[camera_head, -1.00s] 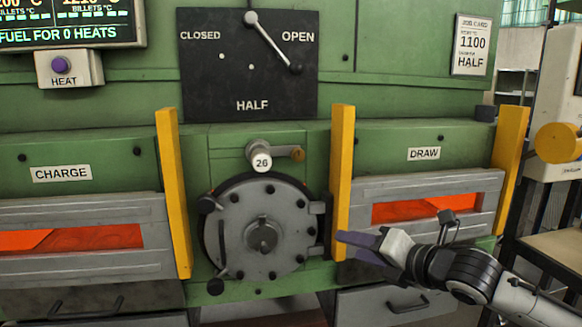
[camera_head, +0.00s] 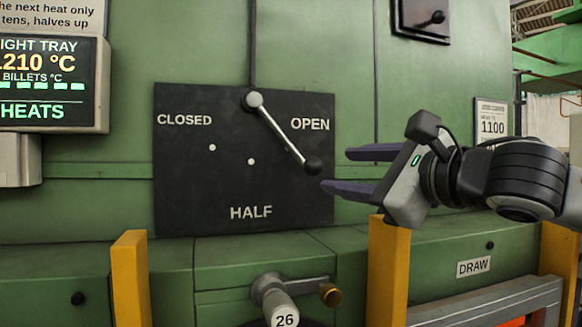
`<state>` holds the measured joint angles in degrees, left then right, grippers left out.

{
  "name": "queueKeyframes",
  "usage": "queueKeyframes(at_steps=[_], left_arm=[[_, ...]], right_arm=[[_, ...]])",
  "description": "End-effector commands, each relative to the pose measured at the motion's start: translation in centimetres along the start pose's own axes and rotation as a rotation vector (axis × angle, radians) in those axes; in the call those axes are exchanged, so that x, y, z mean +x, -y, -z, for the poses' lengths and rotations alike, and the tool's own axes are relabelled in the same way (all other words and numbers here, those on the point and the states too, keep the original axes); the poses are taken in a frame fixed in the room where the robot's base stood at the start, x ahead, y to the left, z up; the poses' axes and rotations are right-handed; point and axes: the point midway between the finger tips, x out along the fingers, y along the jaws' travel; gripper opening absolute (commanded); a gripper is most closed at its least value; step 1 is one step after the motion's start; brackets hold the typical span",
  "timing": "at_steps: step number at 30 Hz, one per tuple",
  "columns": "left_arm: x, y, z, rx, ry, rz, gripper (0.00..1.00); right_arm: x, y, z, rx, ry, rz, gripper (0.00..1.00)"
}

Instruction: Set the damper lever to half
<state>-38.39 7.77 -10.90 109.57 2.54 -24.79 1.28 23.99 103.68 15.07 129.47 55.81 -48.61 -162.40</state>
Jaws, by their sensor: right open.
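The damper lever (camera_head: 281,133) is a pale rod on a black plate (camera_head: 190,190). Its round pivot is at the plate's top middle, and its black knob (camera_head: 313,166) points down and right, below the word OPEN. The plate reads CLOSED at left, OPEN at right and HALF at bottom centre. My right gripper (camera_head: 335,170) is open and empty, just right of the knob. Its two purple fingers point left, one above and one below the knob's height. I cannot tell whether a finger touches the knob. My left gripper is not in view.
Yellow posts (camera_head: 388,270) and (camera_head: 131,280) stand below the plate on both sides. A handle marked 26 (camera_head: 278,300) with a brass knob sticks out below. A display (camera_head: 52,85) is at upper left. The green wall around the plate is mostly flat.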

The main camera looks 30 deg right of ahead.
Motion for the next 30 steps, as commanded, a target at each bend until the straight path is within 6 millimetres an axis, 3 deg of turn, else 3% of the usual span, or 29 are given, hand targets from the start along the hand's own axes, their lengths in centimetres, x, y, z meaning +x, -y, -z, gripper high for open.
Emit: queueKeyframes(at_steps=[5,13,30], left_arm=[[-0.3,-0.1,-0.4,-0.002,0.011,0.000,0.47],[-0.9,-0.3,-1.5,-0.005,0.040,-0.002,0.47],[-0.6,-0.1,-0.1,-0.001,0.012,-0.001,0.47]], right_arm=[[0.7,0.1,-0.1,-0.009,-0.002,0.002,0.47],[3.5,0.1,0.0,-0.009,-0.006,0.000,0.47],[9.7,0.0,0.0,-0.007,-0.001,0.000,0.47]])
